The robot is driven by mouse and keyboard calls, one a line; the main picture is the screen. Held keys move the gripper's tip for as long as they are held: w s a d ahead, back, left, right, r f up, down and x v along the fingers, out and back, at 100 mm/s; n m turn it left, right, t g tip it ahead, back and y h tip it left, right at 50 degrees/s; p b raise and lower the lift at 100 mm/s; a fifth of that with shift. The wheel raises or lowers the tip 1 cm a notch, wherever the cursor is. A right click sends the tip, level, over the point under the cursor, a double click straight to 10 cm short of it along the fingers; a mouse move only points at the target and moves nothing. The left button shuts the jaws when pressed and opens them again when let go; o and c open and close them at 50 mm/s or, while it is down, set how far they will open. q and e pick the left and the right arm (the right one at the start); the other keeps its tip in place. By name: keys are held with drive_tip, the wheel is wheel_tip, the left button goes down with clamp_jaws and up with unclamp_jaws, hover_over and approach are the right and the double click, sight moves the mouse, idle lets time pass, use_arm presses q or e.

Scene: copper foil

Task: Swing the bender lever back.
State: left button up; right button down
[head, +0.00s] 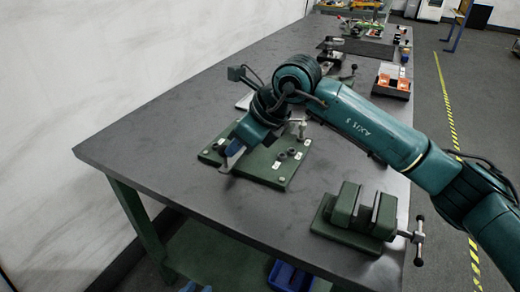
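The bender is a green base plate (272,176) with pale labels and dark round pins, on the grey table left of centre. A short upright metal post (302,130) stands near its back right corner. My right arm comes in from the right and reaches over the plate. My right gripper (232,158) points down at the plate's left side, beside a blue part. I cannot tell if the blue part belongs to the lever, and the wrist hides much of that area. Whether the fingers are open or shut does not show. I cannot make out my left gripper.
A green vise (358,214) with a metal handle stands at the table's front right. An orange-and-white tray (392,82) and other tools lie farther back. A blue bin (289,276) is below the table. The table's front left is clear.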

use_arm(q)
drive_tip(key=shift+s+a+r, duration=0.1)
drive_tip(key=shift+a+r, duration=0.1)
drive_tip(key=shift+r, duration=0.05)
use_arm(e)
drive_tip(key=shift+w+a, duration=0.1)
drive_tip(key=shift+a, duration=0.65)
drive_tip(key=shift+a, duration=0.1)
use_arm(q)
drive_tip(key=shift+s+d+f, duration=0.1)
